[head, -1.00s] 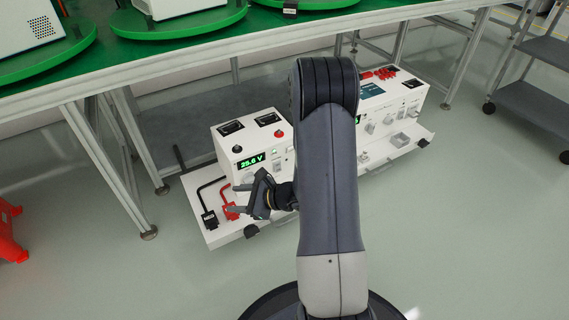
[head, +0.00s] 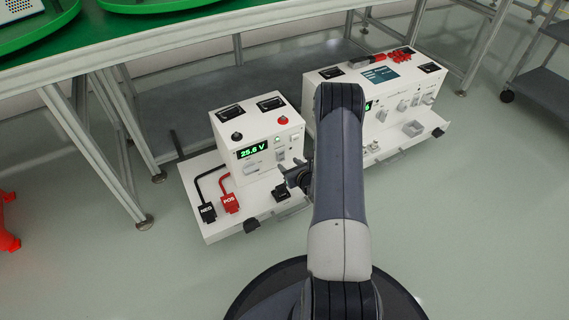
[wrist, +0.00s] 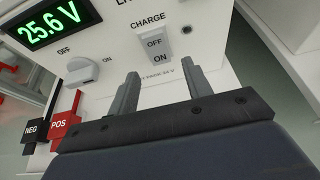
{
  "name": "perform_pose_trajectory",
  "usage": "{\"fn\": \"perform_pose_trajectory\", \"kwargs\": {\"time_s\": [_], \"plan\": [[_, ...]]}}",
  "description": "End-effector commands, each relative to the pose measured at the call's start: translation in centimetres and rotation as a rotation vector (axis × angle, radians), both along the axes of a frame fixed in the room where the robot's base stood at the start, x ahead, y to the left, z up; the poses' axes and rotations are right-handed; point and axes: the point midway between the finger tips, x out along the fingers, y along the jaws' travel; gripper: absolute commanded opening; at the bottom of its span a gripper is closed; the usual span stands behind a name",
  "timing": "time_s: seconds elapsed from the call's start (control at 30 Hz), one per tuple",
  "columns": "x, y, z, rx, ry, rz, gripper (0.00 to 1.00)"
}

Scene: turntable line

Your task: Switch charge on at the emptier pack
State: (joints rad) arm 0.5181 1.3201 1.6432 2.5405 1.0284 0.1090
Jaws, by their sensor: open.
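The left pack (head: 232,143) is a white box under the green table, its green display (head: 252,149) reading 25.6 V. In the wrist view this display (wrist: 52,22) also reads 25.6 V. The CHARGE rocker switch (wrist: 156,46), marked OFF above and ON below, is right of it; which side is pressed I cannot tell. My gripper (wrist: 160,69) is open and empty, fingers pointing at the panel just below the rocker. In the head view my gripper (head: 284,174) is at this pack's lower right front. The right pack (head: 340,85) has its display mostly hidden by my arm.
A black NEG lead (head: 207,211) and red POS lead (head: 229,203) lie on the left pack's tray. A rotary OFF/ON knob (wrist: 82,70) is left of the rocker. Table legs flank the packs.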

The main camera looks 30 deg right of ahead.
Motion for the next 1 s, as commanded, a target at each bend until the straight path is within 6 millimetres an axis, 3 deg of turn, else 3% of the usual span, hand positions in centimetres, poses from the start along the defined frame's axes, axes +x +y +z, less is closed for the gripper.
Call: {"fn": "perform_pose_trajectory", "kwargs": {"time_s": [0.1,0.3,0.67,1.0], "plan": [[2.0,0.1,-1.1,-0.001,-0.002,0.003,0.47],[3.9,0.1,-1.7,0.000,-0.001,0.000,0.47],[4.3,0.2,-1.7,0.000,0.000,0.000,0.46],[4.3,0.2,-1.7,0.000,0.000,0.000,0.19]]}}
